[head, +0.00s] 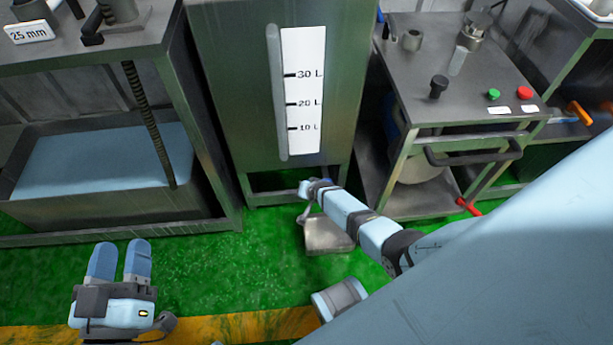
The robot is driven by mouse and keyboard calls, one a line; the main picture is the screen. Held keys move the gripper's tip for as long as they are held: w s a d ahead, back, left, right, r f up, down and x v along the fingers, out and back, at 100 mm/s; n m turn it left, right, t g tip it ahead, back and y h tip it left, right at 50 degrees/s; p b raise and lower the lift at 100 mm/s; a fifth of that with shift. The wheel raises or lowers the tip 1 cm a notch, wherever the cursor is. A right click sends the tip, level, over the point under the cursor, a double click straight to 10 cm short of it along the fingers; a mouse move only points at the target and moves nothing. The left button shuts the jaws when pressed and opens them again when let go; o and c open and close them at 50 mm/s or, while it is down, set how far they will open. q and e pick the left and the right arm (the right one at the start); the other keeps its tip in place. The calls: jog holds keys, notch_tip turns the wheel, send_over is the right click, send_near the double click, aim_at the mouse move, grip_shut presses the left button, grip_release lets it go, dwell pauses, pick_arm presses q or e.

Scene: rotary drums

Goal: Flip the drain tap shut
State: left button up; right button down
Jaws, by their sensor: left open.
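I cannot make out for sure which fitting is the drain tap. A small red handle (468,207) sticks out low at the right cart. An orange handle (580,112) shows at the far right edge. The foot of the grey tank (235,100) is partly hidden behind my right arm. My left gripper (122,244) is at the lower left, open and empty, with two blue fingers apart, well away from these fittings. My right arm reaches in from the right, and its far end (312,188) is low before the tank. Its jaws cannot be made out.
A bench with a blue-filled trough (100,160) stands at left. A cart (460,90) with a green and a red button stands right of the tank. A small grey metal object (328,235) is on the floor below my right arm. Green floor (230,265) is clear between.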

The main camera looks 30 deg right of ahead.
jog(key=shift+w+d+r, duration=0.25)
jog(key=shift+w+r, duration=0.25)
jog(key=shift+w, duration=0.15)
pick_arm(q)
jog(key=s+a+f+g+y+p, duration=0.3)
jog(key=a+f+g+p, duration=0.3)
jog(key=p, duration=0.8)
notch_tip(320, 180, down, 3)
jog(key=shift+f+y+p, duration=0.1)
jog(key=shift+y+p, duration=0.25)
jog(key=shift+y, duration=0.55)
pick_arm(e)
jog(key=s+f+v, duration=0.1)
jog(key=v, duration=1.2)
jog(key=shift+s+a+r, duration=0.2)
jog(key=shift+s+r, duration=0.1)
jog(key=shift+s, duration=0.1)
pick_arm(q)
jog(key=shift+w, duration=0.1)
